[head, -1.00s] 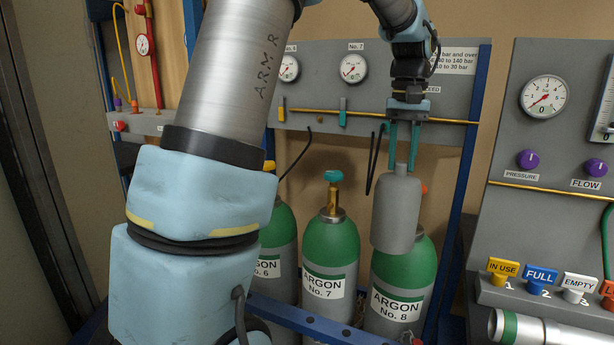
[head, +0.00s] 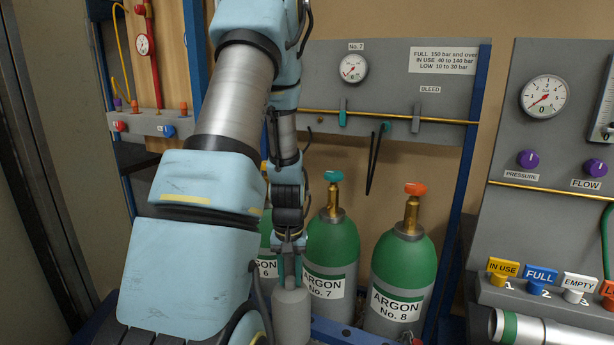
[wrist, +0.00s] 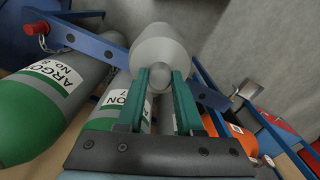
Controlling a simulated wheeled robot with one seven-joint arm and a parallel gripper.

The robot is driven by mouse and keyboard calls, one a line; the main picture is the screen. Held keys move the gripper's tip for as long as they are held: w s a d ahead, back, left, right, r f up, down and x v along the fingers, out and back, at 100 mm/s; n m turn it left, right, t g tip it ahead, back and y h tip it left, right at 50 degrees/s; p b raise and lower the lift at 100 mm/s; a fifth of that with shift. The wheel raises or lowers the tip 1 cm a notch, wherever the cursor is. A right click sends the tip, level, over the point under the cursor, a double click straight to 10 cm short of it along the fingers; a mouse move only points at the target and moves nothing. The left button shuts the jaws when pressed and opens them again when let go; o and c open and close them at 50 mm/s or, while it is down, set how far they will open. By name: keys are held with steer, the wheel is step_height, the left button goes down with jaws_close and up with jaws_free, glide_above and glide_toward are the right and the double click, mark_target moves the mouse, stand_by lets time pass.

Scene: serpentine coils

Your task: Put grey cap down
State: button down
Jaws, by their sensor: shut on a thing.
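The grey cap (head: 291,318) is a grey cylinder with a narrow knob on top. My gripper (head: 290,272) is shut on that knob, and the cap hangs upright below it, low in front of argon cylinders No. 6 (head: 267,268) and No. 7 (head: 331,254). In the wrist view the cap (wrist: 160,47) lies beyond the green fingers of my gripper (wrist: 160,80), which close on its knob. The cap's lower end is cut off by the head picture's edge. I cannot tell whether it touches anything below.
Argon cylinder No. 8 (head: 402,270) stands uncovered at the right, with an orange-topped valve (head: 414,190). A blue rack rail (head: 345,335) runs in front of the cylinders. In the wrist view an orange object (wrist: 243,140) is right of the cap, and grey floor (wrist: 240,35) shows beyond.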

steer(key=a+f, duration=0.6)
steer(key=f, duration=0.1)
steer(key=shift+f+n, duration=0.15)
steer(key=shift+n, duration=0.25)
steer(key=shift+f, duration=0.15)
stand_by(0.3)
